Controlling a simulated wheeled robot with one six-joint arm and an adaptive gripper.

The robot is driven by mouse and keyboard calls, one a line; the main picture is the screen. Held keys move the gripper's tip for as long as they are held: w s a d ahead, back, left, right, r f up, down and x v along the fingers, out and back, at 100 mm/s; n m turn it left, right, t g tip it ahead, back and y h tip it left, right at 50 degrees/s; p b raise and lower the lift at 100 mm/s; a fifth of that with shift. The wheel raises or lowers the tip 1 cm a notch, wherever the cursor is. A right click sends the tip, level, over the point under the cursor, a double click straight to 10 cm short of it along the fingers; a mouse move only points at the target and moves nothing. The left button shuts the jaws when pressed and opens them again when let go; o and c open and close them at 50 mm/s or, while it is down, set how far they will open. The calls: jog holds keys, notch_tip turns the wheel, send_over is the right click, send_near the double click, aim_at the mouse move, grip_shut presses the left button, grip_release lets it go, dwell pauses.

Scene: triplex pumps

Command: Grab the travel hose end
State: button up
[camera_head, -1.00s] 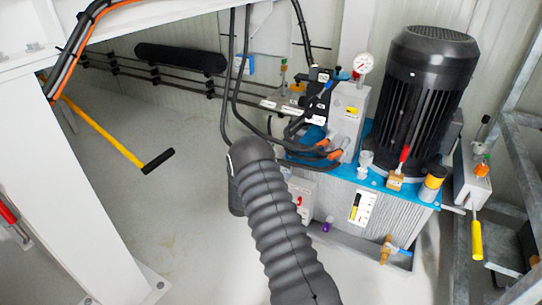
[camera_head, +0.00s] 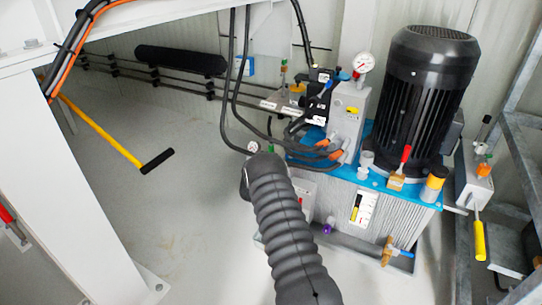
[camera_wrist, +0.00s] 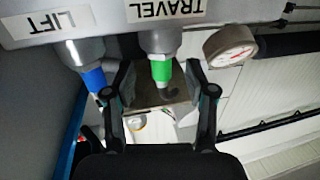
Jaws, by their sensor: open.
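In the wrist view, the travel hose end (camera_wrist: 161,72) is a fitting with a bright green ring, below a grey part carrying an upside-down TRAVEL label (camera_wrist: 166,9). My gripper (camera_wrist: 158,70) is open, one dark finger on each side of the green ring, with gaps visible on both sides. Beside it, left of the left finger, is the blue-ringed lift hose end (camera_wrist: 93,79) under an upside-down LIFT label (camera_wrist: 62,22). The depth between fingers and ring is hard to judge. In the head view, my black ribbed arm hides the gripper and hose end.
A round gauge (camera_wrist: 230,46) sits close to the right finger in the wrist view. In the head view, the pump unit has a black motor (camera_head: 426,95), blue top, grey block (camera_head: 348,118) and dark hoses (camera_head: 231,85). Open floor (camera_head: 190,215) lies to the left.

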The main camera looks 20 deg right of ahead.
jog(key=shift+x, duration=2)
jog(key=shift+r, duration=0.15)
grip_shut()
